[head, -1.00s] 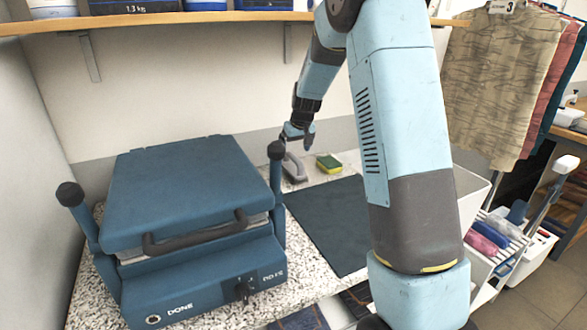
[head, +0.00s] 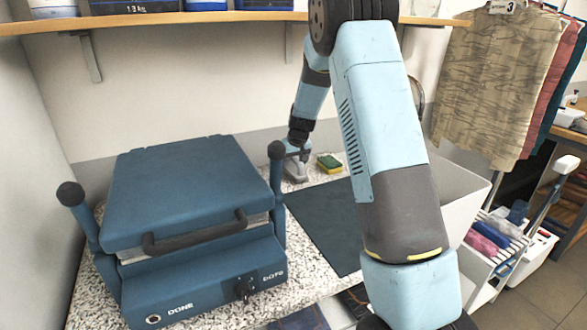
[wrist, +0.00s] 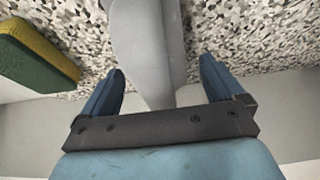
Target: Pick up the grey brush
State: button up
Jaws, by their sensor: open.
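The grey brush (head: 295,174) lies on the speckled counter behind the blue press, partly hidden by my gripper. In the wrist view the smooth grey brush (wrist: 147,45) extends up out of the top edge of the picture. My gripper (head: 299,155) is right above the brush in the head view. In the wrist view my gripper (wrist: 163,72) is open, with one blue finger on each side of the brush. A gap shows on both sides, so the fingers are not closed on it.
A yellow and green sponge (head: 329,163) lies close to the right of the brush; it also shows in the wrist view (wrist: 38,55). The blue press (head: 185,195) stands in front at left. A dark mat (head: 325,215) covers the counter to the right. A shelf (head: 200,17) runs above.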

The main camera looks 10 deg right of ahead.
jog(key=shift+c, duration=0.2)
jog(key=c, duration=1.3)
jog(key=shift+o, duration=0.2)
notch_tip(320, 180, up, 10)
jog(key=shift+r, duration=0.1)
jog(key=o, duration=0.6)
jog(key=c, duration=0.4)
